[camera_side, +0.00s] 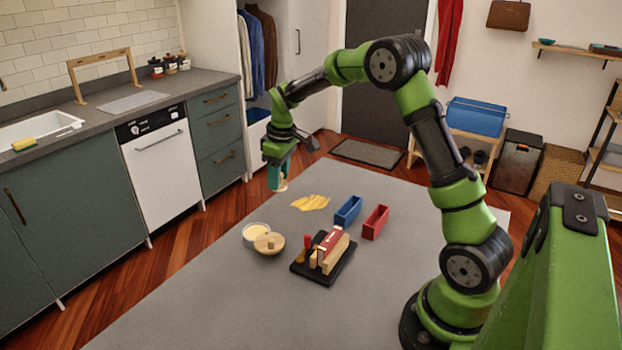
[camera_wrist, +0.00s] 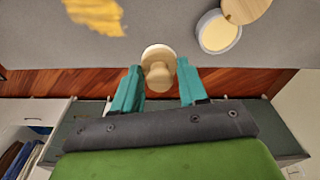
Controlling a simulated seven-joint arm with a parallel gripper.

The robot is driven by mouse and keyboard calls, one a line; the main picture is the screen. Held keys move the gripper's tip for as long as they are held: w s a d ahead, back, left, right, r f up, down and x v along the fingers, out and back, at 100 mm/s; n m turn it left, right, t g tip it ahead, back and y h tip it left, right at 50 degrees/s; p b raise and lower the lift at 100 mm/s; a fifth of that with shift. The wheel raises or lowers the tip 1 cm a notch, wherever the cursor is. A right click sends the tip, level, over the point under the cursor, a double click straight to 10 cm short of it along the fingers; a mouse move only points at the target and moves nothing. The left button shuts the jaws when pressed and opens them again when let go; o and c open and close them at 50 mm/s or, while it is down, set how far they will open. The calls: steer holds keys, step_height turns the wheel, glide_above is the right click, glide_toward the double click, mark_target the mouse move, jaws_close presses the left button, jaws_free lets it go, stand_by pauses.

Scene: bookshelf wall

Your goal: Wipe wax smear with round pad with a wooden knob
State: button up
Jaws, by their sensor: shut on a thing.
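The yellow wax smear (camera_side: 310,202) lies flat on the grey table near its far edge. It also shows at the top left of the wrist view (camera_wrist: 95,14). My gripper (camera_side: 279,178) is above the table's far left edge, left of the smear in the side view. Its teal fingers (camera_wrist: 158,82) are shut on the wooden knob of the round pad (camera_wrist: 157,53). The pad (camera_side: 281,186) shows as a small pale piece under the fingertips, apart from the smear. Its underside is hidden.
A round white tin (camera_side: 250,228) of pale wax stands with a wooden knobbed lid (camera_side: 270,243) against it. A blue tray (camera_side: 348,211), a red tray (camera_side: 376,222) and a black base (camera_side: 302,270) with wooden and red pieces stand nearby. The near left table is clear.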

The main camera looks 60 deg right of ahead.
mark_target(305, 216)
steer(key=s+d+f, duration=0.1)
steer(key=d+f, duration=0.1)
steer(key=d, duration=1.4)
steer(key=shift+s+a+f, duration=0.1)
steer(key=shift+a+f, duration=0.05)
steer(key=shift+f, duration=2.7)
steer(key=shift+a+f, duration=0.35)
steer(key=shift+f, duration=0.3)
steer(key=shift+a+f, duration=0.3)
steer(key=shift+f, duration=0.35)
steer(key=shift+c, duration=0.4)
steer(key=shift+a, duration=4.9)
steer(key=shift+s+a, duration=0.15)
steer(key=shift+a, duration=0.1)
steer(key=shift+s+d, duration=0.1)
steer(key=shift+s, duration=0.7)
steer(key=shift+s+d, duration=0.15)
steer(key=shift+d, duration=5.45)
steer(key=shift+s+d, duration=0.15)
steer(key=shift+s, duration=0.8)
steer(key=shift+a, duration=5.7)
step_height(305, 216, up, 8)
steer(key=shift+r, duration=0.15)
